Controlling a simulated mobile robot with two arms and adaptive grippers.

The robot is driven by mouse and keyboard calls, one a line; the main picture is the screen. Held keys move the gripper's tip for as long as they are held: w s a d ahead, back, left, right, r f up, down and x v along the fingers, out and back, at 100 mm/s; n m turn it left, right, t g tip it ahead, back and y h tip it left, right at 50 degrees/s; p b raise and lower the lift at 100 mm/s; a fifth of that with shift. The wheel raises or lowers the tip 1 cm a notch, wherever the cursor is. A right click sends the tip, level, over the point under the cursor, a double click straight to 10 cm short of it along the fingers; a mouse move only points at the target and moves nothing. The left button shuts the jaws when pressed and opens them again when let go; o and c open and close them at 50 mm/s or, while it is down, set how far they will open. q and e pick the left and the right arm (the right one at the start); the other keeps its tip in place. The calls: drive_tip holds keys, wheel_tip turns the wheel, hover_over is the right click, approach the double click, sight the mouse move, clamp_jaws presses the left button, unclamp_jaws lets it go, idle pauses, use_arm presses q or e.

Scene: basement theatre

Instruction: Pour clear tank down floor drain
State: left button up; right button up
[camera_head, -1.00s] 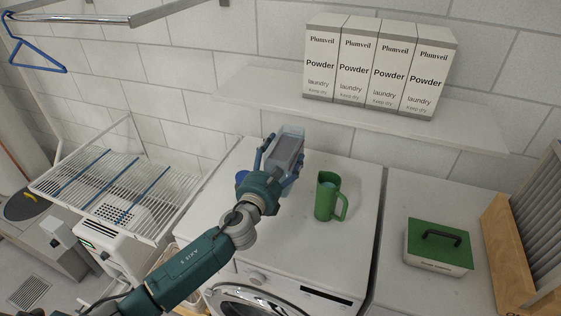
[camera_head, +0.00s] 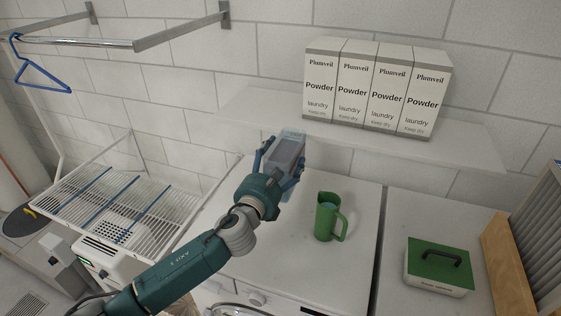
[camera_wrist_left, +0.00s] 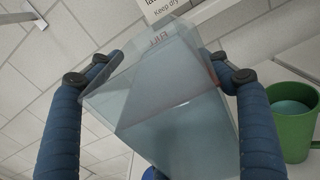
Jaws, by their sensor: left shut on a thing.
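The clear tank (camera_head: 287,152), a see-through box with greyish contents, is held in my left gripper (camera_head: 280,165) above the white washing machine's top. The floor drain, a grey grate (camera_head: 25,305), lies in the floor at the bottom left, partly cut off by the picture edge. My right gripper is in neither view.
A green jug (camera_head: 326,218) stands on the washing machine (camera_head: 345,265), right of the tank. A shelf (camera_head: 260,108) with powder boxes (camera_head: 375,88) is behind. A wire rack (camera_head: 120,200) stands left. A green-lidded box (camera_head: 438,268) sits on the right counter.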

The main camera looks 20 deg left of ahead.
use_arm(q)
drive_tip(key=shift+r, duration=0.35)
